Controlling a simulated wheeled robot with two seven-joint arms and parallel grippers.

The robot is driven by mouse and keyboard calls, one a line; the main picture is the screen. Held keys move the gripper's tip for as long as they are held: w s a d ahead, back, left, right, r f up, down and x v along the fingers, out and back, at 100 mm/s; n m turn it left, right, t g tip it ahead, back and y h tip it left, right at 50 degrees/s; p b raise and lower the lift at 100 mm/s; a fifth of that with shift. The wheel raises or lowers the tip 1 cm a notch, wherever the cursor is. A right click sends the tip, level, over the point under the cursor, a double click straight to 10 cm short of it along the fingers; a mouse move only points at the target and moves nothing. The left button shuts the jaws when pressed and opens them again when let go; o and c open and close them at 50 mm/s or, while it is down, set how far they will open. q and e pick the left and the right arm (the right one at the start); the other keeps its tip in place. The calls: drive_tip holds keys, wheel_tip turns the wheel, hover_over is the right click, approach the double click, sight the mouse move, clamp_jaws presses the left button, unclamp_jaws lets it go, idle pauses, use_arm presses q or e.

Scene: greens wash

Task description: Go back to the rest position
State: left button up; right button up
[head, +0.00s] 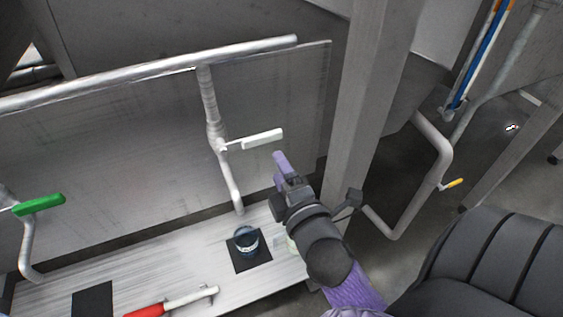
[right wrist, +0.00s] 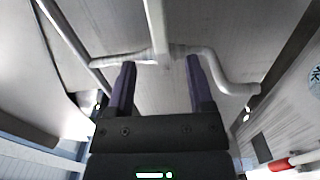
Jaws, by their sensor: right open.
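My right gripper (head: 281,162) is raised above the right end of the pale bench, just right of the white-handled tap. In the right wrist view its two purple fingers (right wrist: 160,75) stand apart with nothing between them. The tap's pipe passes beyond the fingertips in that view; I cannot tell how close it is. The white lever (head: 262,139) sticks out to the right, near the gripper but seemingly apart from it. My left gripper is not in view.
A green lever (head: 40,204) is at left. A grey post (head: 368,90) rises right of the gripper.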

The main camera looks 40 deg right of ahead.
drive_tip(key=shift+s, duration=0.25)
drive_tip(key=s+a+f+m+g+y, duration=0.2)
drive_tip(key=s+a+f+m+g, duration=0.2)
drive_tip(key=s+f+m+g, duration=0.25)
drive_tip(key=s+a+f+m+g+y, duration=0.2)
drive_tip(key=s+a+f+m+g, duration=0.2)
drive_tip(key=s+f+m+g, duration=0.3)
wheel_tip(320, 180, down, 23)
drive_tip(key=s+d+g+b, duration=0.1)
drive_tip(key=s+g+b, duration=0.1)
drive_tip(key=b, duration=0.5)
drive_tip(key=s+d+f+g+b, duration=0.1)
drive_tip(key=s+d+f+b, duration=0.2)
drive_tip(key=s+f, duration=1)
wheel_tip(320, 180, down, 4)
drive_tip(key=n+b, duration=0.1)
drive_tip(key=b, duration=0.1)
drive_tip(key=shift+s+f+b, duration=0.2)
drive_tip(key=shift+s+b, duration=0.1)
drive_tip(key=shift+b, duration=0.1)
